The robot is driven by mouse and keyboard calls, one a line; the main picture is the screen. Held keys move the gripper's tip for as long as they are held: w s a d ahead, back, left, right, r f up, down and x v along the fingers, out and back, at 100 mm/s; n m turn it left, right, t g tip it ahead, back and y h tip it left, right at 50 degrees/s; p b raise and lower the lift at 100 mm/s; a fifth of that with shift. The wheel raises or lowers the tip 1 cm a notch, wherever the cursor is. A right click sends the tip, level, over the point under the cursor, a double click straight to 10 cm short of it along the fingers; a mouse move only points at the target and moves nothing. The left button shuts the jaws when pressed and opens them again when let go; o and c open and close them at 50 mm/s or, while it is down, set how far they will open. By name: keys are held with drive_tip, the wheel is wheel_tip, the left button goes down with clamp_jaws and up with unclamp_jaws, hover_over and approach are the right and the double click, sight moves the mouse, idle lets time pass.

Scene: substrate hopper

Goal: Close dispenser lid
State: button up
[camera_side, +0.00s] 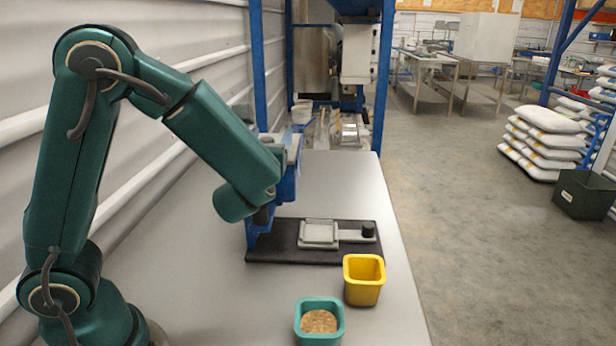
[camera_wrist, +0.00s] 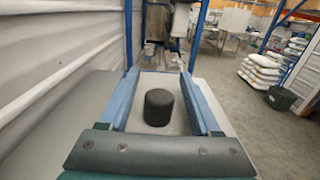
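The blue dispenser (camera_side: 288,186) stands on a dark base board (camera_side: 290,256), partly hidden behind my arm in the side view. My gripper (camera_wrist: 160,74) shows in the wrist view as two blue fingers spread wide apart. A black round knob (camera_wrist: 158,107) stands between the fingers, with gaps on both sides, over a light grey surface that may be the lid. I cannot tell the lid's edges or how far it is closed. In the side view my gripper's fingers are hard to make out near the dispenser's top.
A pale square plate (camera_side: 318,234) and a grey strip with a black knob (camera_side: 368,229) lie on the board. A yellow cup (camera_side: 364,279) and a teal cup (camera_side: 319,321) holding brown grains stand in front. The left of the table (camera_side: 185,268) is clear. A corrugated wall stands at left.

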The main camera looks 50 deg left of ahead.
drive_tip(key=v, duration=0.4)
drive_tip(key=shift+d, duration=0.2)
drive_tip(key=shift+s+d, duration=0.25)
drive_tip(key=shift+s, duration=0.15)
drive_tip(key=shift+r, duration=0.1)
drive_tip(key=s+a+n+g+y, duration=0.1)
drive_tip(key=s+a+n+g, duration=0.45)
drive_tip(key=s+n, duration=0.2)
drive_tip(key=s+d+f+n+g+h, duration=0.3)
drive_tip(key=s+f+n+g+h, duration=0.2)
drive_tip(key=s+f+n, duration=0.25)
drive_tip(key=d+r+n+t+h, duration=0.1)
drive_tip(key=d+n+t+h, duration=0.2)
drive_tip(key=d+n+h, duration=0.5)
drive_tip(key=d+n, duration=0.4)
drive_tip(key=d, duration=0.1)
drive_tip(key=shift+d+r+h, duration=0.2)
drive_tip(key=shift+d+h, duration=0.05)
drive_tip(key=shift+h, duration=0.15)
